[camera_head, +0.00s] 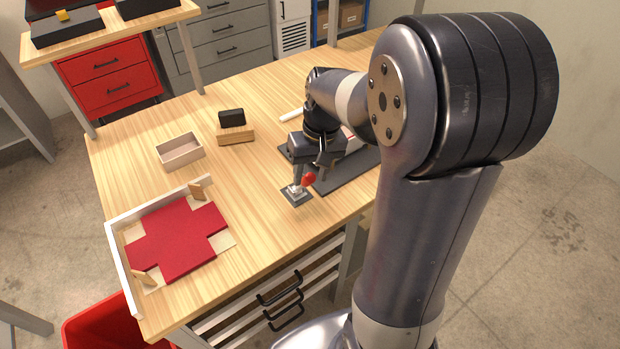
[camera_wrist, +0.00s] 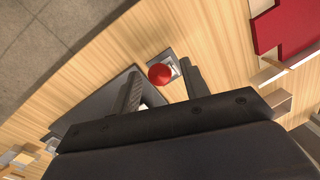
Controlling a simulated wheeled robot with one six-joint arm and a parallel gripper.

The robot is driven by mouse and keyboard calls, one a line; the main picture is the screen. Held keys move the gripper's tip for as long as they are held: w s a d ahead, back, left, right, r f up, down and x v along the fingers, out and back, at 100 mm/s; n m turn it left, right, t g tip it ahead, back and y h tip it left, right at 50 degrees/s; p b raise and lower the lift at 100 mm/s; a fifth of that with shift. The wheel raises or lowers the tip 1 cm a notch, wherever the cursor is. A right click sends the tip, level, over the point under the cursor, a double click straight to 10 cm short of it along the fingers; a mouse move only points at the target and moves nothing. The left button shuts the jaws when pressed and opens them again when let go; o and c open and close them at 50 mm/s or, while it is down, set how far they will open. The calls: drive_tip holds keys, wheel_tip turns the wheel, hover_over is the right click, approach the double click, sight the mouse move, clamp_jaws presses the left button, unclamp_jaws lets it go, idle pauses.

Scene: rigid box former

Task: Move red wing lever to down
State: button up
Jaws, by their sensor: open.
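The red knob (camera_head: 309,178) of a small lever sits above a dark square base plate (camera_head: 297,198) with a light metal mount, near the table's front edge. My gripper (camera_head: 308,182) is right at the lever, pointing down. In the wrist view the red knob (camera_wrist: 160,74) shows between my two open fingers (camera_wrist: 163,92), apart from both as far as I can see. The red cross-shaped sheet (camera_head: 178,238) lies flat in a white-walled corner frame (camera_head: 121,268) to the left. My gripper hides part of the lever arm.
An open pale box (camera_head: 180,151) and a wooden block (camera_head: 236,135) with a black piece (camera_head: 231,117) on it stand farther back. A dark flat plate (camera_head: 345,170) lies under and right of my arm. Bare tabletop lies between the sheet and the lever.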

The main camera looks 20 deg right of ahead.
sight(304, 184)
drive_tip(key=shift+a+f, duration=0.2)
drive_tip(key=shift+f, duration=1)
drive_tip(key=shift+c, duration=0.4)
clamp_jaws()
